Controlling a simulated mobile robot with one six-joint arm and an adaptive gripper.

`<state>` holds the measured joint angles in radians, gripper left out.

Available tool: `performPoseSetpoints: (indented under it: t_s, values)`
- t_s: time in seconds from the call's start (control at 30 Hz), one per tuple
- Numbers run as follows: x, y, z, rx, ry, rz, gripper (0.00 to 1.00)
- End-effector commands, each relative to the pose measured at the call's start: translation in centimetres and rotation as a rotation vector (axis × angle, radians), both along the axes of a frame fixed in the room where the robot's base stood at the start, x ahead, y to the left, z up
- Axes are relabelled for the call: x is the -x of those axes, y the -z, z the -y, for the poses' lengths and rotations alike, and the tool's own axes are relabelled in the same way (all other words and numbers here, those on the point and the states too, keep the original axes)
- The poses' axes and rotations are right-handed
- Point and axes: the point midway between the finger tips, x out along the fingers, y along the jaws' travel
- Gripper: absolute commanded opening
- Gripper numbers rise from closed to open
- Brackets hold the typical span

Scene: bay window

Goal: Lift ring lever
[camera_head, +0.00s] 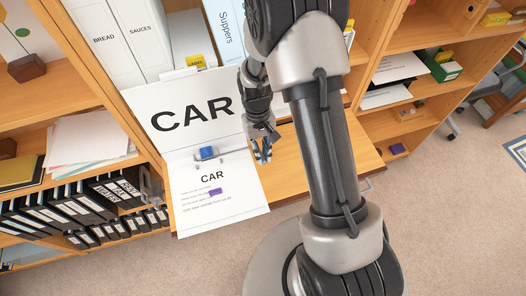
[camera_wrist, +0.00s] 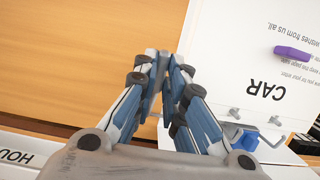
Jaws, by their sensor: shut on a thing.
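An open white binder marked CAR (camera_head: 190,103) lies on the wooden desk surface, with a printed sheet (camera_head: 245,205) in its lower half. Its metal ring mechanism (camera_head: 236,155) runs along the fold; part of it shows in the wrist view (camera_wrist: 233,113). My gripper (camera_head: 263,154) is at the right end of this mechanism, beside the binder's edge. In the wrist view my gripper (camera_wrist: 161,78) has its fingers closed around a thin grey piece, which looks like the ring lever (camera_wrist: 151,97). The fingers hide most of it.
A small blue object (camera_head: 207,153) sits at the ring mechanism. A purple block (camera_head: 215,192) lies on the sheet. Upright binders (camera_head: 107,45) stand behind, and black folders (camera_head: 60,215) fill a shelf at left. Bare desk (camera_wrist: 90,50) lies beside my gripper.

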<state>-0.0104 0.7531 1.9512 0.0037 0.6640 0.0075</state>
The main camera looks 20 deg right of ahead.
Motion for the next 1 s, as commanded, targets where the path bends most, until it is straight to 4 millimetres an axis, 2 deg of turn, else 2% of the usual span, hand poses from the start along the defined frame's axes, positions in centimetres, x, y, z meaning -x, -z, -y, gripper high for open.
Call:
performPoseSetpoints:
  t_s: [0.37, 0.4, 0.7, 1.0]
  values:
    - [-0.22, -0.16, 0.0, 0.0, 0.0, -0.025, 0.0]
    - [-0.21, -0.17, 0.0, 0.0, 0.0, -0.024, 0.13]
    - [-0.21, -0.18, 0.0, 0.0, 0.0, -0.024, 0.32]
    - [-0.25, -0.28, 0.0, 0.0, 0.0, -0.023, 0.32]
